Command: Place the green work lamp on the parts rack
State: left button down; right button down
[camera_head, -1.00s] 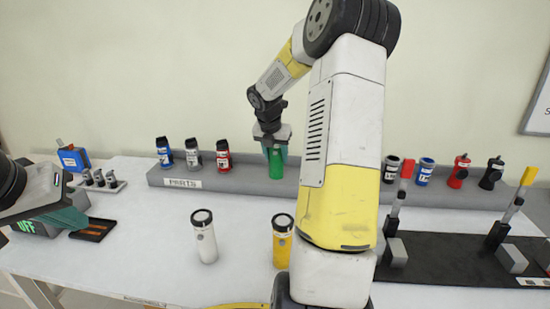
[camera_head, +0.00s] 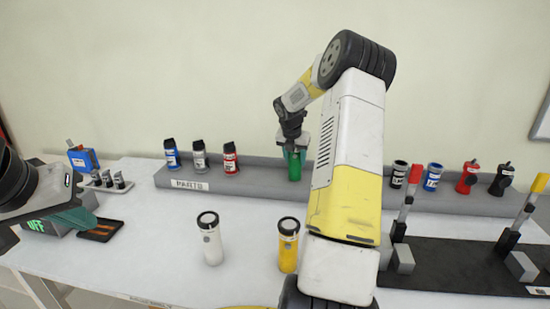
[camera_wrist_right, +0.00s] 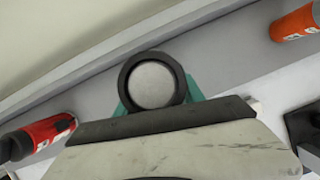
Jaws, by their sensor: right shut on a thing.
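The green work lamp (camera_head: 294,166) is upright in my right gripper (camera_head: 293,153), at the parts rack (camera_head: 258,177) with the PARTS label. The lamp is right of the red lamp. Whether its base touches the rack cannot be told. In the right wrist view, the lamp's round dark-rimmed top (camera_wrist_right: 152,84) sits between the teal fingers of my right gripper (camera_wrist_right: 156,100). My left gripper (camera_head: 75,218) is at the left table edge, apart from the lamp; its jaw opening is unclear.
Blue (camera_head: 171,154), grey (camera_head: 200,156) and red (camera_head: 230,158) lamps stand on the rack at left. Several more items stand at its right. White (camera_head: 210,240) and yellow (camera_head: 287,245) lamps stand in front. A black fixture board (camera_head: 455,265) lies at right. My right arm hides the rack's middle.

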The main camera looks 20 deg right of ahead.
jog(key=shift+f, duration=0.1)
jog(key=c, duration=0.7)
grip_release()
jog(key=s+a+r+m, duration=0.2)
jog(key=s+a+r, duration=0.25)
jog(key=r, duration=0.35)
jog(key=s+a+r+m, duration=0.2)
jog(key=s+a+r, duration=0.2)
jog(key=a+r, duration=0.3)
jog(key=s+a+m+t+y, duration=0.1)
jog(key=s+a+m, duration=0.4)
jog(key=s+m, duration=0.2)
jog(key=s+a+r+m+t+y, duration=0.1)
jog(key=s+a+m+y, duration=0.1)
jog(key=s+a+m, duration=0.4)
jog(key=s+a+r+m+t+y, duration=0.1)
jog(key=s+a+m+y, duration=0.1)
jog(key=s+a+m, duration=0.3)
jog(key=shift+s+a+r+m, duration=0.1)
jog(key=shift+s+m, duration=1.1)
jog(key=shift+s, duration=1.05)
jog(key=shift+s+a+r+m, duration=0.1)
jog(key=shift+s+m, duration=1.1)
jog(key=shift+s, duration=1)
